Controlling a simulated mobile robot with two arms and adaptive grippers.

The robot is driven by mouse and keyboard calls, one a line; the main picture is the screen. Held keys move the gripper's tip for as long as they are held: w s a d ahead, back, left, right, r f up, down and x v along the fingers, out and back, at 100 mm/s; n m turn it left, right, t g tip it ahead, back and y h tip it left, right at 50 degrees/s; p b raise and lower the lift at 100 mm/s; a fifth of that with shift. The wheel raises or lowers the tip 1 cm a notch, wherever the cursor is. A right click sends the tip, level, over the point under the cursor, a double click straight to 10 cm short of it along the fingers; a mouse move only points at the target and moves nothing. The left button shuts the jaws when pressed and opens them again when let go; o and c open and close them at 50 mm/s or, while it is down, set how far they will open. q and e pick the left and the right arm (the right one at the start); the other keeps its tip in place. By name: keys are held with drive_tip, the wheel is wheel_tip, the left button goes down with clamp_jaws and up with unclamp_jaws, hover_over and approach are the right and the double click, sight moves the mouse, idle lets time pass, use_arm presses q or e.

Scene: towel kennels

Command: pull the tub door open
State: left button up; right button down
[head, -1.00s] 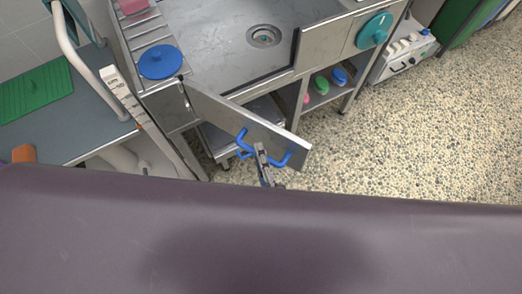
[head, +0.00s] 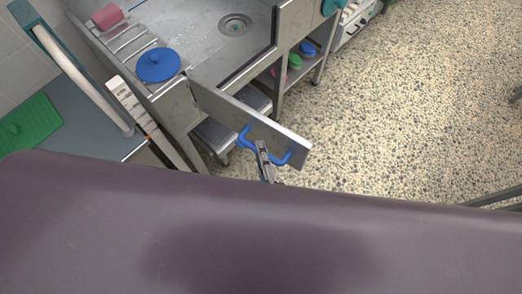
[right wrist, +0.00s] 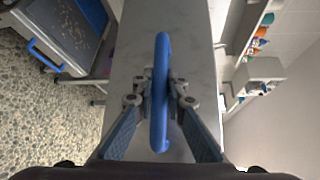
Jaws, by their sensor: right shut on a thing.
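The tub door (head: 228,111) is a grey metal panel, swung out from the front of the steel tub (head: 205,40) and standing open at an angle. Its blue bar handle (head: 281,157) is on the near face, toward the free end. My right gripper (head: 262,148) is shut on this handle. In the right wrist view the blue handle (right wrist: 161,95) runs upright between the fingers (right wrist: 160,93), with the grey door face (right wrist: 190,40) behind it. My left gripper is not in view.
A blue round lid (head: 158,64) and a pink roll (head: 107,17) lie on the tub's left rack. A green mat (head: 30,128) is on the left. Several coloured items sit on a shelf under the tub.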

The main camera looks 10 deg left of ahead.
idle(0.3)
drive_tip(key=c, duration=2)
unclamp_jaws()
drive_tip(key=shift+o, duration=0.2)
drive_tip(key=v, duration=1.2)
drive_tip(key=shift+a, duration=0.1)
drive_tip(key=s+d+f+n+g+h, duration=0.1)
drive_tip(key=s+d+f+n+g, duration=0.2)
drive_tip(key=f, duration=0.7)
drive_tip(key=d+f+n+g, duration=0.25)
drive_tip(key=f+n, duration=0.25)
drive_tip(key=f, duration=0.5)
drive_tip(key=s+d+f+n+g+h, duration=0.1)
drive_tip(key=s+d+f+n+g, duration=0.2)
drive_tip(key=f, duration=0.7)
drive_tip(key=s+d+f+n+g+h, duration=0.1)
drive_tip(key=s+d+f+n+g, duration=0.2)
drive_tip(key=s+d+f, duration=0.2)
drive_tip(key=s+d+f+n+g+h, duration=0.2)
drive_tip(key=s+d+f+n+g, duration=0.1)
drive_tip(key=s+d+f, duration=0.3)
drive_tip(key=d+f+n, duration=0.1)
drive_tip(key=d+f, duration=0.1)
drive_tip(key=d, duration=0.2)
drive_tip(key=shift+d+h, duration=0.3)
drive_tip(key=shift+d, duration=0.05)
